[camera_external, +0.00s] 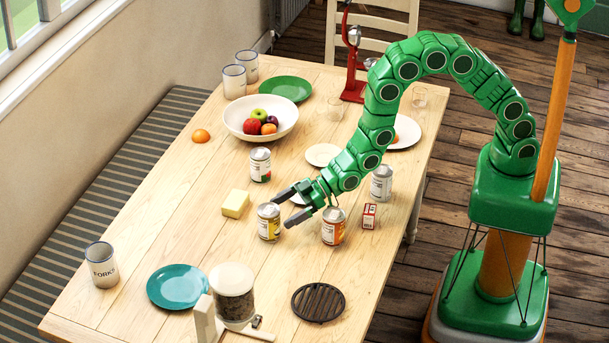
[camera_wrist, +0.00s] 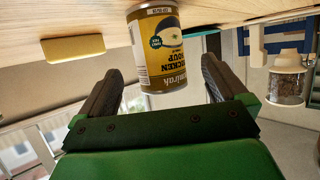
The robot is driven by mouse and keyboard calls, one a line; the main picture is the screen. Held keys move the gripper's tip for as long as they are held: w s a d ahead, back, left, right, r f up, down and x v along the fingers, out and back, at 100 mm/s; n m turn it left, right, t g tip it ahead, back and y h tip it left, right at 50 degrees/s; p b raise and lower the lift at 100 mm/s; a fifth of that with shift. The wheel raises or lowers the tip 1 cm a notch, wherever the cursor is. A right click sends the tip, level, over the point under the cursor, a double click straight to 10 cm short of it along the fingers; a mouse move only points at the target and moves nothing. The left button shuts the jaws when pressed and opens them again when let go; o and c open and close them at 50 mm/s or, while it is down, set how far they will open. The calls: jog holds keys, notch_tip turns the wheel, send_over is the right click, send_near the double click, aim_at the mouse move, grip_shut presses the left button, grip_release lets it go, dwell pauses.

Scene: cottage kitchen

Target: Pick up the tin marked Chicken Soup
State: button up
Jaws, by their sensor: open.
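The yellow tin (camera_external: 268,222) stands on the wooden table in front of my gripper (camera_external: 282,212). In the wrist view this tin (camera_wrist: 155,45) appears upside down, and its label reads Chicken Soup. My gripper (camera_wrist: 160,74) is open there, with one dark finger on each side of the tin's near end. Most of the tin lies beyond the fingertips. I cannot tell whether either finger touches it.
An orange-labelled tin (camera_external: 333,226) stands close to the right of my gripper, with a small red box (camera_external: 369,216) beyond. A butter block (camera_external: 235,204) lies left of the soup tin. Other tins (camera_external: 260,165) (camera_external: 381,183) stand farther back.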

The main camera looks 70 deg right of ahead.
aim_at(272, 208)
jog(key=shift+x, duration=2.9)
jog(key=shift+c, duration=0.3)
jog(key=c, duration=1.3)
jog(key=shift+o, duration=0.2)
jog(key=shift+r, duration=0.1)
jog(key=shift+r, duration=0.55)
notch_tip(272, 208, up, 2)
jog(key=shift+r, duration=0.15)
jog(key=s+d+r, duration=0.7)
jog(key=s+r, duration=0.2)
jog(key=s, duration=0.2)
jog(key=shift+s+d+r, duration=0.2)
jog(key=shift+s+d, duration=0.05)
jog(key=shift+s, duration=0.15)
